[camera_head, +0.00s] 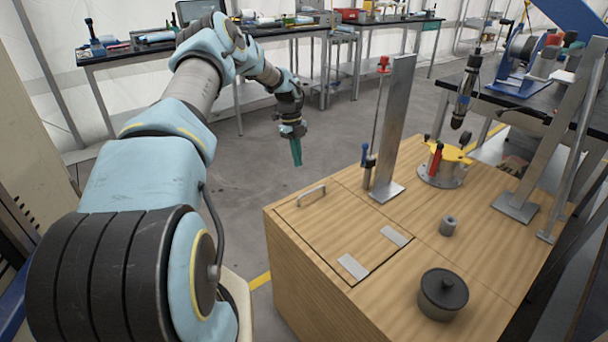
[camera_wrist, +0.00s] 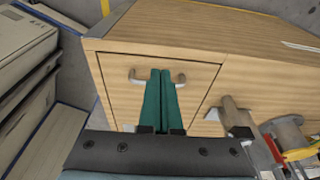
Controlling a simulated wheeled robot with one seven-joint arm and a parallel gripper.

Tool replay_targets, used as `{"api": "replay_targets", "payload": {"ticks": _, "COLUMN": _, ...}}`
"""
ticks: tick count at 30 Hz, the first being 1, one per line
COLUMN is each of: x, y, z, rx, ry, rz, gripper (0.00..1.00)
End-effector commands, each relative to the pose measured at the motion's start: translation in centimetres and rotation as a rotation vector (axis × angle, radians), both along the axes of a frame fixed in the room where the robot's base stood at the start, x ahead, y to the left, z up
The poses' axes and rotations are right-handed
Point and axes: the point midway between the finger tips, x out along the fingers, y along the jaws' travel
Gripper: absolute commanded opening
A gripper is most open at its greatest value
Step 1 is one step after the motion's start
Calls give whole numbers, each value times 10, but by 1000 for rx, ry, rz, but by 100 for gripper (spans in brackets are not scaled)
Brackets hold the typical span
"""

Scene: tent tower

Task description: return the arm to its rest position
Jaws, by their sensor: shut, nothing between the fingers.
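My gripper (camera_head: 296,151) hangs from my raised, bent arm in the head view, over the floor to the left of the wooden workbench. Its green fingers are shut together, point down, and hold nothing. In the wrist view the shut fingers (camera_wrist: 160,100) overlap the bench's hatch handle in the picture. In the head view the gripper is clearly apart from the handle and the bench.
The wooden bench (camera_head: 395,230) has a hatch with a metal handle (camera_head: 311,195), a tall metal post (camera_head: 394,125), a dark lidded pot (camera_head: 442,294) and a yellow-topped fixture (camera_head: 445,165). Tables stand behind. Grey floor (camera_head: 235,195) is clear between my arm and the bench.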

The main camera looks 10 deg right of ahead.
Motion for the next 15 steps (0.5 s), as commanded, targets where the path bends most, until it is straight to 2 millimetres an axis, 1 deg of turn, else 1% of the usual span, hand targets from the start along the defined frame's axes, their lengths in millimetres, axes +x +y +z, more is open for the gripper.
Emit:
{"api": "replay_targets", "payload": {"ticks": 1, "x": 7, "y": 3, "z": 1, "rx": -1, "ry": -3, "rz": 3, "gripper": 0}}
{"api": "replay_targets", "payload": {"ticks": 3, "x": 14, "y": 6, "z": 5, "rx": -1, "ry": -3, "rz": 1, "gripper": 0}}
{"api": "replay_targets", "payload": {"ticks": 8, "x": 21, "y": 11, "z": 13, "rx": 2, "ry": -1, "rz": 5, "gripper": 0}}
{"api": "replay_targets", "payload": {"ticks": 11, "x": 18, "y": 11, "z": 24, "rx": 16, "ry": -8, "rz": 51, "gripper": 0}}
{"api": "replay_targets", "payload": {"ticks": 14, "x": 6, "y": 14, "z": 47, "rx": 52, "ry": -20, "rz": 173, "gripper": 0}}
{"api": "replay_targets", "payload": {"ticks": 15, "x": -1, "y": 17, "z": 57, "rx": 69, "ry": -27, "rz": 244, "gripper": 0}}
